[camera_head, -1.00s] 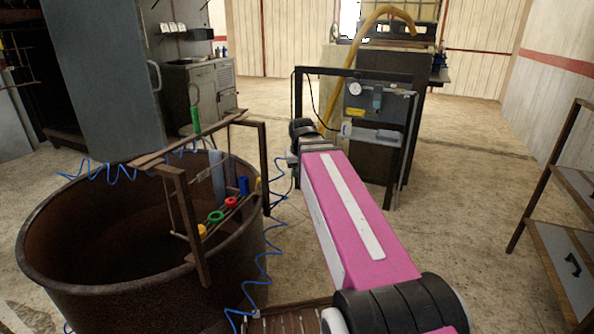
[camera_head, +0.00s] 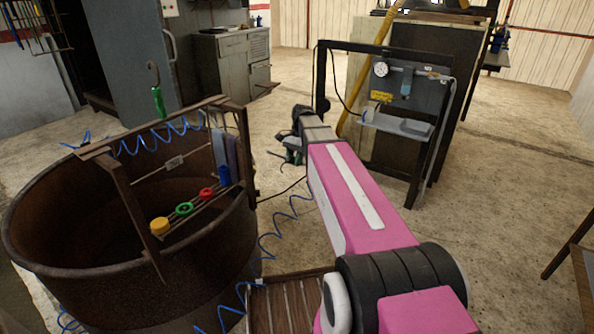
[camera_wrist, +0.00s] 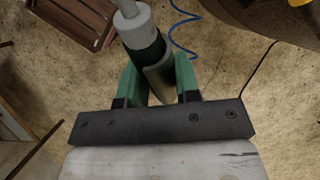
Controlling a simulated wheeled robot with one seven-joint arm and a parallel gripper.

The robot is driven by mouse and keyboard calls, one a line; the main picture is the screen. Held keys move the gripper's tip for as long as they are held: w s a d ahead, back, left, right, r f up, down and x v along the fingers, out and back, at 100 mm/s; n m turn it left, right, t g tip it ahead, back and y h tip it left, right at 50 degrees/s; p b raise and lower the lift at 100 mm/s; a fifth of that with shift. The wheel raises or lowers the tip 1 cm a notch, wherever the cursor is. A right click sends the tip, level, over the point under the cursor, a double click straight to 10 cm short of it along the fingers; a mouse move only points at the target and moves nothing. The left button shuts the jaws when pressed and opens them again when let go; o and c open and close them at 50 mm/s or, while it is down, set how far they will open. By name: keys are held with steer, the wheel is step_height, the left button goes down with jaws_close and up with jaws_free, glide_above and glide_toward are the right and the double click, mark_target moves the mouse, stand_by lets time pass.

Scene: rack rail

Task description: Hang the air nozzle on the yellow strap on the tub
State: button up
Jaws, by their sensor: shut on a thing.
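The air nozzle (camera_wrist: 143,42), white and dark green with a grey end, is between the green fingers of my gripper (camera_wrist: 158,78) in the wrist view. My gripper (camera_head: 291,153) is shut on it. In the head view it is small and partly hidden by my arm, in the air right of the tub. The rusty round tub (camera_head: 200,280) stands at left with a brown frame on its rim. A yellow strap or ring (camera_head: 159,226) is at the near left end of the frame's lower rail. Green (camera_head: 184,209), red (camera_head: 206,194) and blue (camera_head: 224,176) pieces follow along that rail.
A green-handled hook (camera_head: 158,102) stands above the frame. A coiled blue hose (camera_head: 272,246) runs beside the tub, past a slatted wooden crate (camera_head: 290,305). A dark stand with a gauge (camera_head: 381,69) is right of my arm.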

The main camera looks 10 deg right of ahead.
steer(key=w+d+f+m+t+y, duration=0.2)
steer(key=w+f+m+t+y, duration=0.3)
steer(key=f+m+y, duration=0.6)
steer(key=w+a+r+n, duration=0.1)
steer(key=a+r, duration=0.1)
steer(key=a, duration=0.6)
steer(key=shift+w+a+r+g+y, duration=0.15)
steer(key=shift+w+a+g+y, duration=0.1)
steer(key=shift+g+y, duration=0.05)
steer(key=shift+a, duration=0.3)
steer(key=shift+a, duration=0.3)
steer(key=shift+w+a, duration=0.1)
steer(key=shift+a, duration=0.2)
stand_by(0.3)
steer(key=shift+w+a, duration=0.1)
steer(key=shift+a, duration=1.4)
steer(key=shift+a, duration=0.2)
steer(key=shift+f, duration=0.25)
